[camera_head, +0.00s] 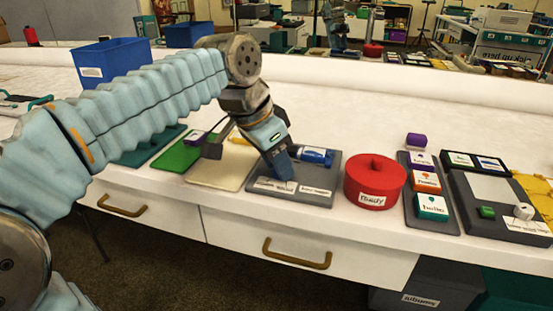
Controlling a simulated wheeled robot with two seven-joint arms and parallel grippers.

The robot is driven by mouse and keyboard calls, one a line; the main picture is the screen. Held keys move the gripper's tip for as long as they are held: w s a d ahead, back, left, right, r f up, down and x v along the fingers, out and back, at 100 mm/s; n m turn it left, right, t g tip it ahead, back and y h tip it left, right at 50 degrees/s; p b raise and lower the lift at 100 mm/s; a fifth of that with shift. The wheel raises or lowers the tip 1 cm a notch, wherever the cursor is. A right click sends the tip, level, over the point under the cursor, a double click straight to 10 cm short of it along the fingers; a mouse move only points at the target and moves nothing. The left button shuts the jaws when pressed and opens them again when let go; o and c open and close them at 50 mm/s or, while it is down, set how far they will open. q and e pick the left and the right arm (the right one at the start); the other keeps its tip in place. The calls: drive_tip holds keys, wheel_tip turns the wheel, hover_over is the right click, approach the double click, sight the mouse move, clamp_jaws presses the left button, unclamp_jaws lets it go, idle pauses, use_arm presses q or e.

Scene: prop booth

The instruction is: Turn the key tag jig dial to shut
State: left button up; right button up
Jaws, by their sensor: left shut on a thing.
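My left gripper (283,176) reaches down from the left arm onto a grey board (325,168), which looks like the key tag jig. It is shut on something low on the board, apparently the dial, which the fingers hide. Two white labels (314,191) lie along the board's front edge, too small to read. A blue item (317,156) with a white label lies at the back of the board, right of the gripper. The dial's pointing direction cannot be seen. My right gripper is not in view.
A red round tin (375,183) stands close right of the board. Right of it are a rack (440,223) of labelled blocks and another grey board (482,211) with a white knob (524,211). A cream mat (220,172) lies left. Blue bins (103,63) stand behind.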

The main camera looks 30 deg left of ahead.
use_arm(q)
drive_tip(key=n+y, duration=0.1)
drive_tip(key=n, duration=0.1)
drive_tip(key=n+p, duration=0.1)
drive_tip(key=n, duration=0.1)
drive_tip(key=shift+d+r+n+t+y, duration=0.1)
drive_tip(key=shift+d+n+t+y, duration=0.1)
drive_tip(key=shift+n+t+y, duration=0.15)
drive_tip(key=n+y+p, duration=0.1)
drive_tip(key=n, duration=0.3)
drive_tip(key=shift+d+y, duration=0.1)
drive_tip(key=shift+y, duration=0.25)
drive_tip(key=shift+n, duration=0.35)
drive_tip(key=o, duration=1)
drive_tip(key=shift+o, duration=0.2)
